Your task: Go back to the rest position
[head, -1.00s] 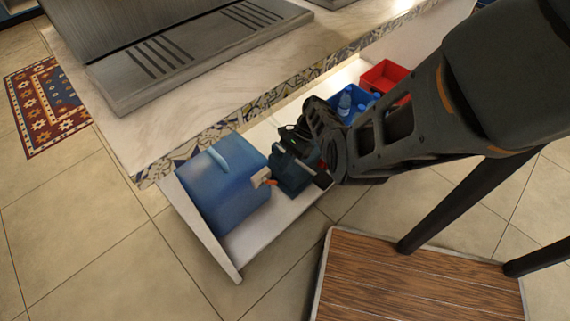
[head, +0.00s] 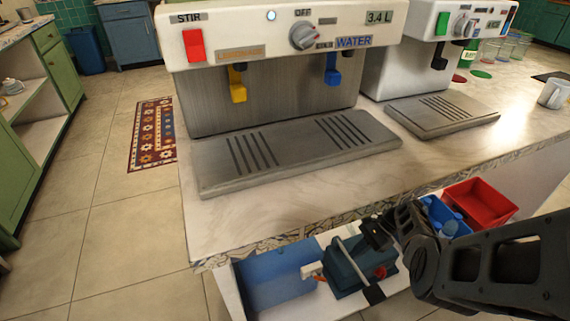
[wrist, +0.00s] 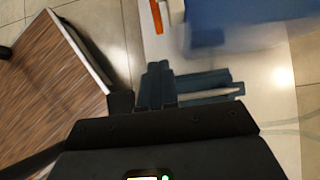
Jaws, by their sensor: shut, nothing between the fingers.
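My gripper (head: 342,273) is low in the head view, at the end of my dark arm, over the open white drawer (head: 228,295). Its dark teal end looks shut and empty, and also shows in the wrist view (wrist: 200,88). A blue container (head: 272,278) with a white and orange tap (head: 312,270) is in the drawer, just left of my gripper. The container (wrist: 240,22) is blurred at the top of the wrist view. I cannot tell whether gripper and container touch.
A red bin (head: 482,203) and a blue bin with bottles (head: 440,213) are right of my gripper. The counter (head: 300,205) above carries two dispensers (head: 285,95). In the wrist view, a wooden-topped platform (wrist: 50,80) is at left. Open floor (head: 110,235) lies left of the counter.

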